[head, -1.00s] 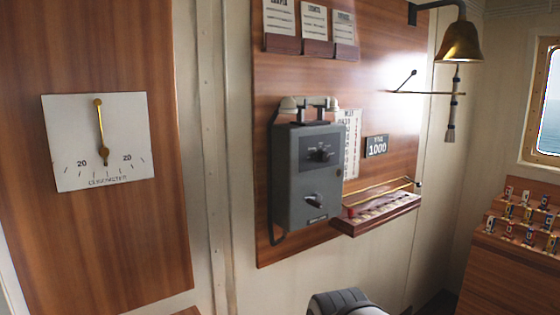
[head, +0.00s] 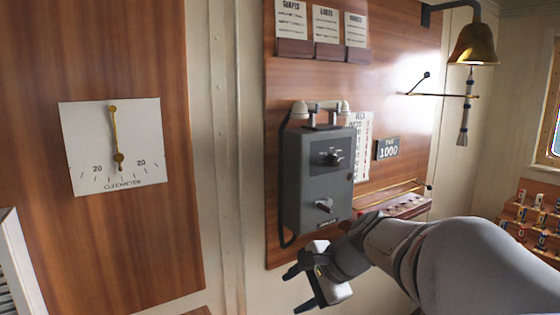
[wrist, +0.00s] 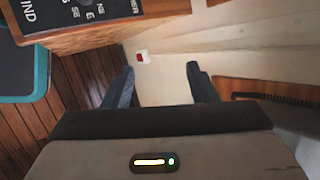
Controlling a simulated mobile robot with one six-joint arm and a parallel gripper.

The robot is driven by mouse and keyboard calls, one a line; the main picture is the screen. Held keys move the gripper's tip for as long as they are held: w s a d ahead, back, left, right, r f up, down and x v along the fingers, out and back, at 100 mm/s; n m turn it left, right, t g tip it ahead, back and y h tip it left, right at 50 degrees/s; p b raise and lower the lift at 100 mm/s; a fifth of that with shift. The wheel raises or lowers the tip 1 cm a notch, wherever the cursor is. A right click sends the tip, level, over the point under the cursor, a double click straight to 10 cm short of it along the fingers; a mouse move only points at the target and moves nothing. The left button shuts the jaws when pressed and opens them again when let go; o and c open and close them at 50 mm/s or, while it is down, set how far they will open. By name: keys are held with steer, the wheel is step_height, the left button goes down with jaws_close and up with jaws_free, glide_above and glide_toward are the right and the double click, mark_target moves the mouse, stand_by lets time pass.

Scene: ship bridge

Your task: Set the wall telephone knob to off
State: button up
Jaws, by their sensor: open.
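The wall telephone (head: 315,180) is a grey box with a handset (head: 320,108) on top, fixed to a wooden wall panel. Its dark knob (head: 331,155) sits on the dark plate in the upper front; its labels are too small to read. A crank (head: 323,206) sits lower on the front. My gripper (head: 298,288) is open and empty, below the telephone and in front of the wall, its fingers pointing left. In the wrist view my gripper (wrist: 158,78) shows two dark fingers apart with nothing between them; the telephone is not in that view.
A clinometer (head: 115,146) hangs on the left panel. A brass bell (head: 473,46) hangs at the upper right. A shelf with a brass rail (head: 405,207) juts out right of the telephone, partly behind my arm. The wrist view shows a teal-edged dark object (wrist: 42,72) at left.

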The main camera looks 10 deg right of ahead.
steer(key=w+d+r+m+t+y+p, duration=0.2)
steer(key=w+d+r+m+t, duration=0.4)
steer(key=w+d+r+m, duration=0.5)
steer(key=m+t+h, duration=0.1)
steer(key=m+t, duration=0.4)
steer(key=m, duration=0.3)
glide_toward(337, 162)
steer(key=w, duration=0.2)
steer(key=x, duration=0.2)
steer(key=p+x, duration=0.1)
steer(key=x, duration=0.1)
steer(key=p+x, duration=0.1)
steer(key=x, duration=0.1)
steer(key=shift+w+a, duration=0.25)
steer(key=shift+a, duration=0.2)
steer(key=shift+c, duration=0.2)
steer(key=c, duration=0.9)
